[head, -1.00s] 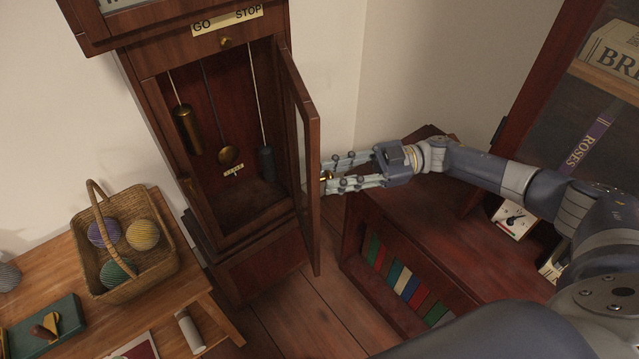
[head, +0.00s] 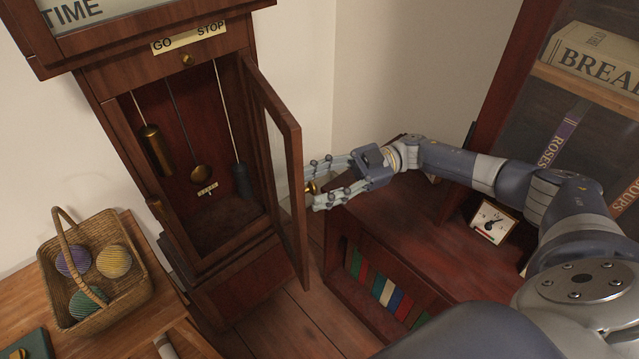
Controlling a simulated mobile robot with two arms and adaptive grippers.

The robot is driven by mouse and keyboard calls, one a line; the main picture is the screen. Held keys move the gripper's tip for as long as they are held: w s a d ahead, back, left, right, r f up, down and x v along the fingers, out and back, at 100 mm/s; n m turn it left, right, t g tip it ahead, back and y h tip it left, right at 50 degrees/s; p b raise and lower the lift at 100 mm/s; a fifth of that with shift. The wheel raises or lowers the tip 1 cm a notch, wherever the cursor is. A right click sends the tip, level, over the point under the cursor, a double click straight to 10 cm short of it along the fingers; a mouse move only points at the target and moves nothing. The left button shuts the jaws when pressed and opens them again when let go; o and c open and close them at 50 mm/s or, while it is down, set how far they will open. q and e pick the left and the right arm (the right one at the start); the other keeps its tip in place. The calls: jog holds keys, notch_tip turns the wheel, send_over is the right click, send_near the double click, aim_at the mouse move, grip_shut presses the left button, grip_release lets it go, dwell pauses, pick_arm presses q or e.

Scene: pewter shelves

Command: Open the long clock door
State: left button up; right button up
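The tall wooden clock (head: 235,298) stands left of centre. Its long door (head: 292,190) is swung wide open on its right side, showing pendulum and weights (head: 152,150) inside the case. A small brass knob (head: 311,187) sits on the door's outer face. My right gripper (head: 312,187) reaches in from the right, with its fingers on either side of the knob, close to the door. Whether the fingers press on the knob is hard to tell. My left gripper is not in view.
A low bookcase (head: 425,235) stands right of the door, under my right arm. A wooden table (head: 110,325) with a wicker basket (head: 120,285) of yarn balls is at left. Floorboards (head: 300,325) are clear between them. A glazed cabinet stands at far right.

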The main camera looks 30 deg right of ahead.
notch_tip(320, 180, up, 10)
dwell(0.6)
